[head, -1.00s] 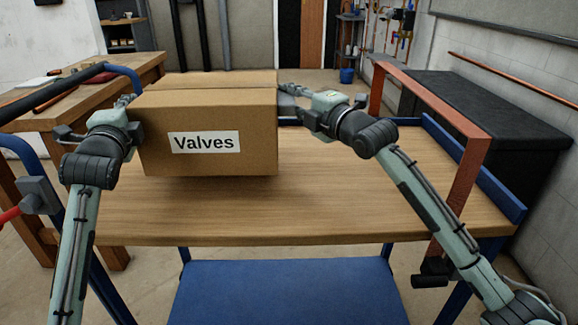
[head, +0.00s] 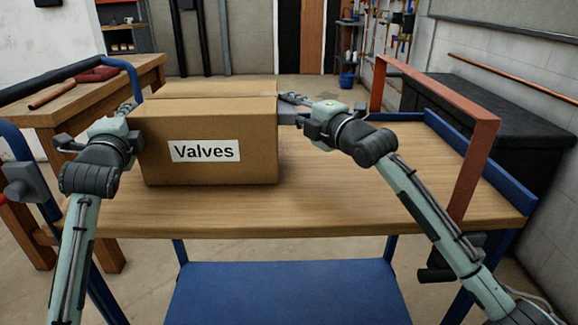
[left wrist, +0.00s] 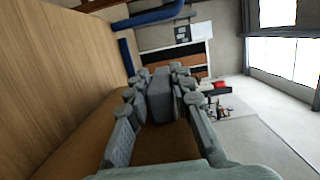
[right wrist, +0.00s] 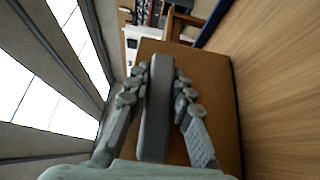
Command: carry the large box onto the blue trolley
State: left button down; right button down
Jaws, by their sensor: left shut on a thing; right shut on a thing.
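The large cardboard box (head: 205,165), labelled "Valves", is level over the left half of the blue trolley's wooden top (head: 330,205). Its underside is at or just above the wood; I cannot tell whether it touches. My left gripper (head: 127,110) is at the box's left side. In the left wrist view its fingers (left wrist: 165,72) are shut on a grey handle (left wrist: 160,97) on the box. My right gripper (head: 296,104) is at the right side. In the right wrist view its fingers (right wrist: 160,72) are shut on the other grey handle (right wrist: 155,115).
A red-brown frame (head: 478,160) rises at the trolley's right. A blue rim (head: 500,180) runs along that side, and a blue shelf (head: 285,290) is below. A wooden workbench (head: 100,95) stands at the left, a black bench (head: 490,110) at the right. The top's right half is clear.

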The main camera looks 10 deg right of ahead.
pick_arm(q)
jog(key=c, duration=1.8)
grip_release()
jog(key=shift+f, duration=0.25)
pick_arm(e)
jog(key=c, duration=1.8)
grip_release()
jog(key=shift+f, duration=0.2)
pick_arm(q)
jog(key=o, duration=0.5)
jog(key=shift+r, duration=0.1)
jog(key=shift+c, duration=0.2)
pick_arm(e)
jog(key=o, duration=0.5)
jog(key=shift+r, duration=0.1)
jog(key=shift+c, duration=0.2)
jog(key=shift+s, duration=0.1)
pick_arm(q)
jog(key=s, duration=1.2)
jog(key=shift+d, duration=0.25)
pick_arm(e)
jog(key=v, duration=1.2)
jog(key=shift+r, duration=0.1)
